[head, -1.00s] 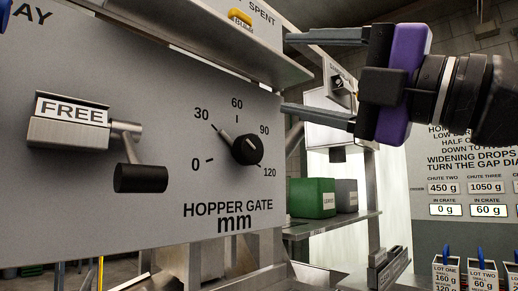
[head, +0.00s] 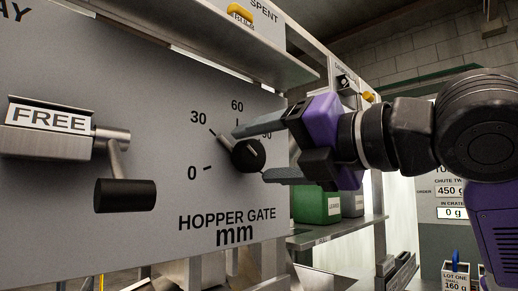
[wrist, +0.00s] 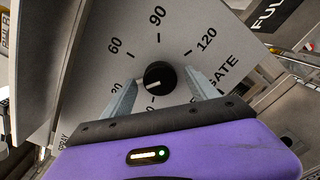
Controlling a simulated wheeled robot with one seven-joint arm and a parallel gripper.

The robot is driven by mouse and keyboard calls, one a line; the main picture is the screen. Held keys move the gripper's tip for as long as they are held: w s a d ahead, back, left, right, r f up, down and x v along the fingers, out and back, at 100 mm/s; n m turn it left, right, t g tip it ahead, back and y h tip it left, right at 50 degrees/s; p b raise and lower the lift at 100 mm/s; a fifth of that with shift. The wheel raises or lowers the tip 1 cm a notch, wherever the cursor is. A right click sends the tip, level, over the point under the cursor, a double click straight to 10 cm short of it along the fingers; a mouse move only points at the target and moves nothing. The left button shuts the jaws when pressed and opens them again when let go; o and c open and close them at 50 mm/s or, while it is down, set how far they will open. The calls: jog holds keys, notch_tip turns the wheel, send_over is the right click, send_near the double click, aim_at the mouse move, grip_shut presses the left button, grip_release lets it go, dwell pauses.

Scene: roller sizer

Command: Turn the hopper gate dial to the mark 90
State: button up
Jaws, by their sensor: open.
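The hopper gate dial (head: 248,155) is a round black knob on the grey panel, with a scale from 0 to 120. Its pointer is directed towards the 30 mark. My gripper (head: 253,153) is open at the dial, one finger above the knob and one below it in the head view. In the wrist view the dial (wrist: 160,76) shows between and just beyond the two fingertips (wrist: 162,82), with a gap on each side. The 90 mark (wrist: 157,17) is clear in the wrist view; in the head view my upper finger partly covers that number.
A lever with a black grip (head: 125,195) and a FREE plate (head: 48,115) are left of the dial. A metal ledge (head: 200,40) juts out above. A green bin (head: 316,205) stands on a shelf to the right, behind my gripper.

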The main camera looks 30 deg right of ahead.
jog(key=shift+w+a, duration=0.2)
jog(key=shift+w, duration=0.4)
jog(key=c, duration=1.4)
jog(key=shift+o, duration=0.2)
